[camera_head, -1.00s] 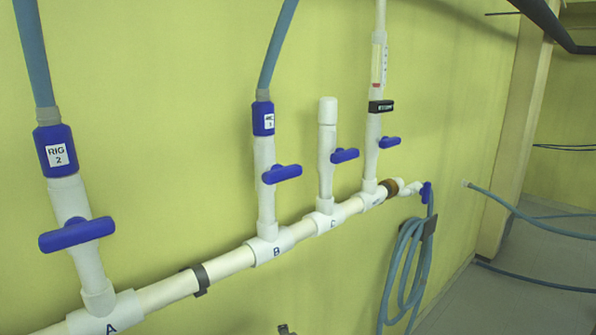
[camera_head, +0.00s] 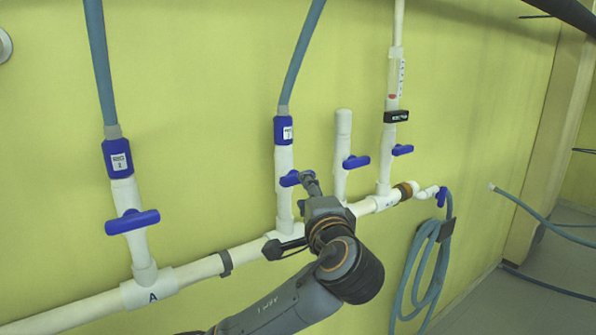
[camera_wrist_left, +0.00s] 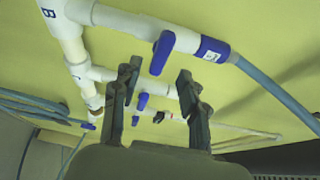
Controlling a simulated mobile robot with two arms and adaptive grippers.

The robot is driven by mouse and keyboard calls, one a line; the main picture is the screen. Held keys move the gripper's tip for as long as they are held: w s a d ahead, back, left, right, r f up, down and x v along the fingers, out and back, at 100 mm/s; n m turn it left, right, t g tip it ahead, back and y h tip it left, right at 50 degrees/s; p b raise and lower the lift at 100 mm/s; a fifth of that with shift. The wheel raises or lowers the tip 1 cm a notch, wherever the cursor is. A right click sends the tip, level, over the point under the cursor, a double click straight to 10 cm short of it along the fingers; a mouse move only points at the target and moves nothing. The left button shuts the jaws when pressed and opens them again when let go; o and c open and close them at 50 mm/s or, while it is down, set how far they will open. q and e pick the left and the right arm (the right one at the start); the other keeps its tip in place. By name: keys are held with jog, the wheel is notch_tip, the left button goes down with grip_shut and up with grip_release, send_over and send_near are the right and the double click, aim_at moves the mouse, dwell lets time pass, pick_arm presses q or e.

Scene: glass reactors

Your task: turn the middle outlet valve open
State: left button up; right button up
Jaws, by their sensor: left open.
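The outlet marked B has a blue valve handle (camera_head: 290,179) on a white upright pipe, set crosswise to it and partly hidden by my left gripper. My left gripper (camera_head: 308,185) is at this handle. In the left wrist view, the blue handle (camera_wrist_left: 161,52) shows in the gap between the two spread fingers of the left gripper (camera_wrist_left: 158,76). The fingers are open and not closed on it; I cannot tell whether they touch it. My right gripper is not in view.
Outlet A's blue handle (camera_head: 132,222) is at the left. A capped outlet's handle (camera_head: 356,161) and another handle (camera_head: 402,149) stand close right of B. The white main pipe (camera_head: 80,307) runs below them. A coiled hose (camera_head: 425,265) hangs at the right.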

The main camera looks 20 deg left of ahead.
pick_arm(q)
jog(key=p+x, duration=0.3)
jog(key=x, duration=0.4)
jog(key=shift+r, duration=0.15)
jog(key=shift+w+a, duration=0.15)
jog(key=shift+w, duration=0.25)
jog(key=shift+c, duration=0.3)
